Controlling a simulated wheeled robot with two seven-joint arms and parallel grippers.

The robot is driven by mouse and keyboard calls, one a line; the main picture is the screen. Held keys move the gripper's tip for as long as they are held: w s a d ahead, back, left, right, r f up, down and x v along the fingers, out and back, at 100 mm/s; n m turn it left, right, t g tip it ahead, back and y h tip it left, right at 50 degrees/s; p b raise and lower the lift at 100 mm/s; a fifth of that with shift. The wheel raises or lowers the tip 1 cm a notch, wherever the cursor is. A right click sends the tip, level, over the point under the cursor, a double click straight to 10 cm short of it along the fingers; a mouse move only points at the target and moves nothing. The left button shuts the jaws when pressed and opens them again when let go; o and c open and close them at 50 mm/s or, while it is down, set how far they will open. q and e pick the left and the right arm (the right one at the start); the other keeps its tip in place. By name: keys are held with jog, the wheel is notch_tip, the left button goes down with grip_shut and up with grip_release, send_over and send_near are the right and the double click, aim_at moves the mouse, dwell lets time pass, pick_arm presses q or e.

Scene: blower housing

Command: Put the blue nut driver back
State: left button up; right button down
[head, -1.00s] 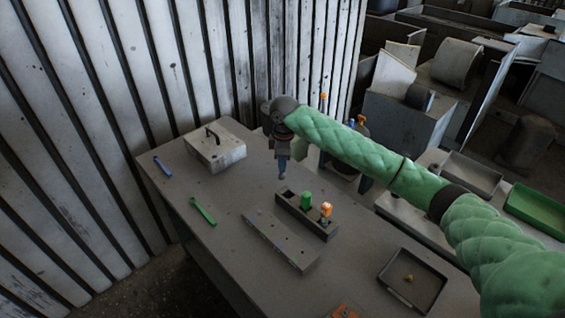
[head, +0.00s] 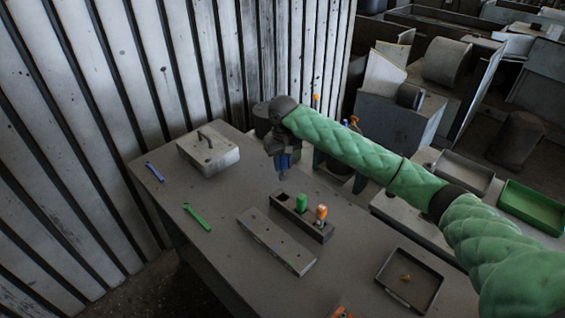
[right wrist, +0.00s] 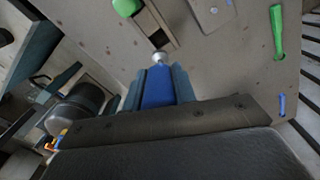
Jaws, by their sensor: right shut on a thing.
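The blue nut driver (right wrist: 158,88) is held in my right gripper (head: 282,162), its metal tip pointing down. In the right wrist view the gripper's fingers (right wrist: 181,84) are shut on its blue handle. The dark holder block (head: 310,227) stands on the table just below and to the right in the head view. A green-handled driver (head: 301,203) and an orange-handled driver (head: 321,214) stand upright in it. Its end nearest the gripper has an empty opening (head: 281,197). The driver's tip looks above and apart from the block. My left gripper is not in view.
A grey plate with holes (head: 276,241) lies in front of the block. A green wrench (head: 197,217), a blue tool (head: 154,171) and a grey box with a handle (head: 208,153) are on the left. A dark tray (head: 410,281) is at the right.

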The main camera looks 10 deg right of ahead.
aim_at(283, 176)
jog(key=m, duration=0.4)
jog(key=shift+f+b, duration=0.35)
jog(key=shift+b, duration=0.05)
jog(key=shift+f+b, duration=0.65)
jog(key=shift+b, duration=0.1)
jog(key=shift+f+b, duration=0.7)
jog(key=shift+b, duration=0.1)
jog(key=shift+f+b, duration=0.65)
jog(key=shift+b, duration=0.15)
jog(key=shift+f+b, duration=0.8)
jog(key=shift+f, duration=0.6)
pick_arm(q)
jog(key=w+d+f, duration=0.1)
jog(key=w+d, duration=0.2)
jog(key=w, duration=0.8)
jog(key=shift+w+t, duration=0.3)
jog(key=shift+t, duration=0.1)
pick_arm(e)
jog(key=shift+f, duration=0.35)
